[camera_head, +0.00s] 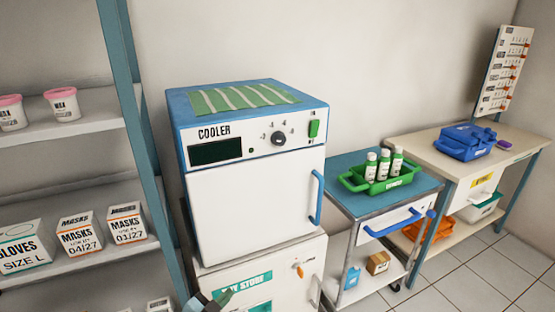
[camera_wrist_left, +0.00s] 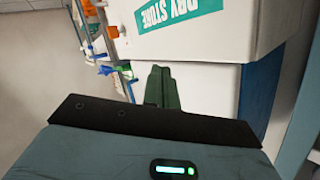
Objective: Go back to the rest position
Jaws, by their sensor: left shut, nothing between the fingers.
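My left gripper (camera_head: 228,295) shows at the bottom of the head view, in front of the white dry store cabinet (camera_head: 262,268) under the cooler. In the left wrist view its green fingers (camera_wrist_left: 160,82) are together, with nothing between them. The cabinet with its green label (camera_wrist_left: 178,17) fills the top of that view, beyond the fingertips. I cannot tell the exact gap between the fingers and the cabinet. My right gripper is in neither view.
The white and blue cooler (camera_head: 255,190) stands shut on the cabinet. A shelf (camera_head: 95,128) with tubs and boxes is at the left. A trolley (camera_head: 345,192) holds a green tray (camera_head: 355,183) with bottles. A bench (camera_head: 425,155) stands at the right, with tiled floor (camera_head: 475,280) in front.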

